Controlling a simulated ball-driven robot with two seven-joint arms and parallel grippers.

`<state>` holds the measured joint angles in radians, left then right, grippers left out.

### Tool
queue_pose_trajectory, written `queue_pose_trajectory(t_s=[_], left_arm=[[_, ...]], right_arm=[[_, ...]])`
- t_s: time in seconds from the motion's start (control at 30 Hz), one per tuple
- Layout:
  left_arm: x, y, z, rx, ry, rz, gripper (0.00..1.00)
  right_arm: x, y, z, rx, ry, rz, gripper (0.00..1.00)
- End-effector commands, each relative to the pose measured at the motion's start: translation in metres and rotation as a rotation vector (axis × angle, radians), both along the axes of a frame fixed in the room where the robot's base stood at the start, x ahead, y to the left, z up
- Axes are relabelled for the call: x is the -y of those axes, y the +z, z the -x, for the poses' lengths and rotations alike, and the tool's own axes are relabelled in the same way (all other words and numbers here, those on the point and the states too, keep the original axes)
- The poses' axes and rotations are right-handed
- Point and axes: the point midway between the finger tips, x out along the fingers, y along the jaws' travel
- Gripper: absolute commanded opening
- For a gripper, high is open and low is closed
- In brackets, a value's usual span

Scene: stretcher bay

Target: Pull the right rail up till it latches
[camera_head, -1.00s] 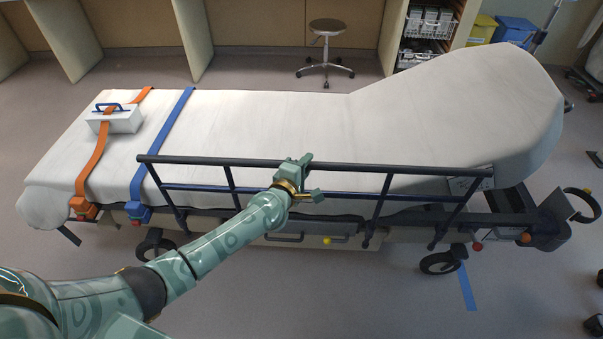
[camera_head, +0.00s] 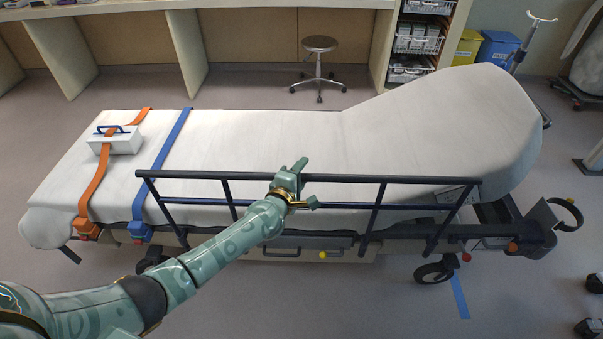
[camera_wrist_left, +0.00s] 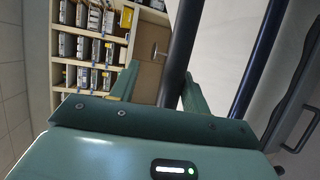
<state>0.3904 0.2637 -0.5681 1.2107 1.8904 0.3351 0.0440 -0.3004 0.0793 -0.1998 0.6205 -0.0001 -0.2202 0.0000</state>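The right rail (camera_head: 345,179) is a dark barred frame along the near side of the stretcher (camera_head: 270,140). Its top bar shows against the white mattress, and its posts run down to the dark side frame. I cannot tell whether it is latched. My left gripper (camera_head: 303,184) is at the middle of the top bar, with one finger above the bar and one below. In the left wrist view the dark bar (camera_wrist_left: 181,50) passes between the spread fingers, with a gap beside it. My right gripper is not in view.
A white box (camera_head: 118,140) lies under an orange strap at the left end, near a blue strap (camera_head: 165,155). A stool (camera_head: 320,45) stands behind the stretcher. A yellow knob (camera_head: 322,255) and red knobs (camera_head: 466,257) show low on the near side. The front floor is clear.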

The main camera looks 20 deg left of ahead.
Motion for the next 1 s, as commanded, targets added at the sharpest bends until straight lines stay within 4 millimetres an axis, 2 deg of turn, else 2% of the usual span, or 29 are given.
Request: queue_pose_trajectory(t_s=[0.17,0.27,0.37,0.7,0.83,1.0], left_arm=[[0.0,0.004,0.001,0.005,-0.002,0.001,0.43],[-0.001,0.006,0.011,0.003,-0.002,0.0,0.43],[-0.004,0.012,0.03,0.003,-0.002,0.0,0.43],[-0.014,0.024,0.12,-0.002,-0.002,-0.001,0.43],[-0.017,0.027,0.142,-0.002,-0.001,0.0,0.43],[-0.019,0.029,0.157,-0.001,0.0,0.0,0.43]], right_arm=[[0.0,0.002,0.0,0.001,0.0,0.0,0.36],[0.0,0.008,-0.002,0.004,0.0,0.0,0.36],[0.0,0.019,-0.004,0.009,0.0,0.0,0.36],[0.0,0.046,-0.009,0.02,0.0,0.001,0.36],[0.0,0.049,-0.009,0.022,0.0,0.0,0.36],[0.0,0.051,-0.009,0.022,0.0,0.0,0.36]])
